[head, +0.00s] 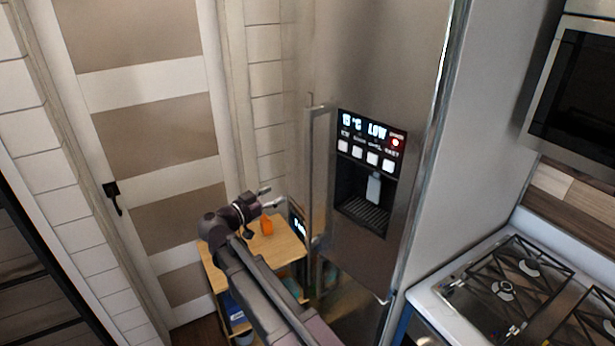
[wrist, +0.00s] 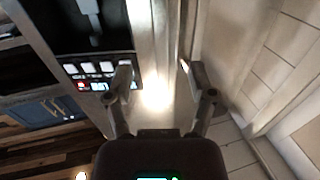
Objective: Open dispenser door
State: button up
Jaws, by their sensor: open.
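The steel door (head: 375,60) with the dispenser panel (head: 370,145) stands right of centre in the head view and looks shut. The panel has a lit display, a row of white buttons and a recess with a spout (head: 374,188). A long upright bar handle (head: 309,170) runs along the door's left side. My gripper (head: 272,197) is open and empty, left of the handle and apart from it in the picture. In the wrist view my open gripper (wrist: 156,67) faces bright steel, with the dispenser panel (wrist: 98,72) upside down at left. I cannot tell how near the fingers are to the handle.
A small wooden cart (head: 285,250) with an orange object (head: 267,225) on top stands below my gripper. A panelled room door (head: 150,130) is at left. A stove (head: 520,290) and an oven-like appliance (head: 580,95) are at right.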

aim_at(307, 177)
jog(key=x, duration=1.3)
jog(key=shift+w+d, duration=0.15)
jog(key=shift+w, duration=0.05)
grip_shut()
